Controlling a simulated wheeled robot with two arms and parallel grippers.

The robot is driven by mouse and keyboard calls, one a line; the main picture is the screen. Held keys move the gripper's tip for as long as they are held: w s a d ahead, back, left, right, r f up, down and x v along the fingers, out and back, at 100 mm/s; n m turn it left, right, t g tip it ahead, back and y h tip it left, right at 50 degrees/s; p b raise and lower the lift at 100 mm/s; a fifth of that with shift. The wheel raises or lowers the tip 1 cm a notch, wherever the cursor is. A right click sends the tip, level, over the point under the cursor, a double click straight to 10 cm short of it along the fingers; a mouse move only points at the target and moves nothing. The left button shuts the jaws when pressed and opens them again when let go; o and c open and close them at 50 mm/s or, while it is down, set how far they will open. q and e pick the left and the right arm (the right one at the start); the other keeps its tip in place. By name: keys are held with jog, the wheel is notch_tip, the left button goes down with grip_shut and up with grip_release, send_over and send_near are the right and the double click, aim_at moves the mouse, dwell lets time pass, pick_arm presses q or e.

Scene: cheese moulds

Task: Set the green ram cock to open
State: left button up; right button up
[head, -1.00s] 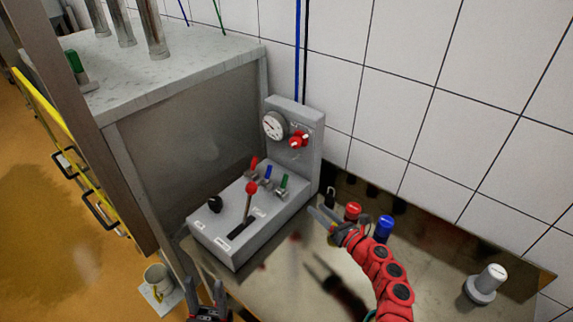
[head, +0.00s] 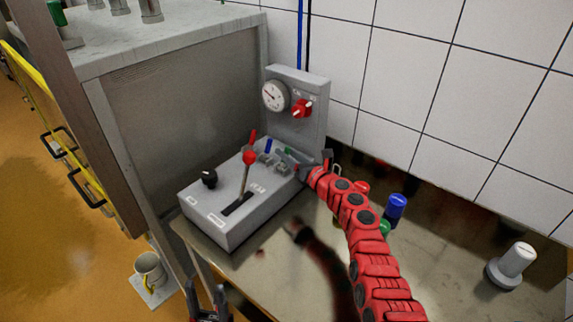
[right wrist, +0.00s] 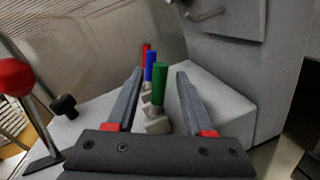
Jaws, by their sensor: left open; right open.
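The green ram cock (right wrist: 160,88) stands upright between the two open fingers of my right gripper (right wrist: 158,78) in the right wrist view. I cannot tell whether either finger touches it. In the head view my right gripper (head: 296,160) reaches over the grey control box (head: 222,228) and partly hides the green cock (head: 289,151). The blue cock (right wrist: 151,65) and red cock (right wrist: 146,50) stand in a row behind it. My left gripper (head: 207,300) is low at the bottom edge of the head view, open and empty.
A red-knobbed lever (head: 249,158) and a black knob (head: 209,179) stand on the box. A gauge (head: 275,96) and red valve (head: 302,109) are on its upright panel. Blue (head: 396,207) and white (head: 514,262) items stand on the bench to the right. A mug (head: 150,270) is lower left.

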jog(key=shift+w+a+f, duration=0.15)
jog(key=shift+w+a, duration=0.15)
jog(key=shift+a, duration=0.05)
grip_shut()
dwell(1.3)
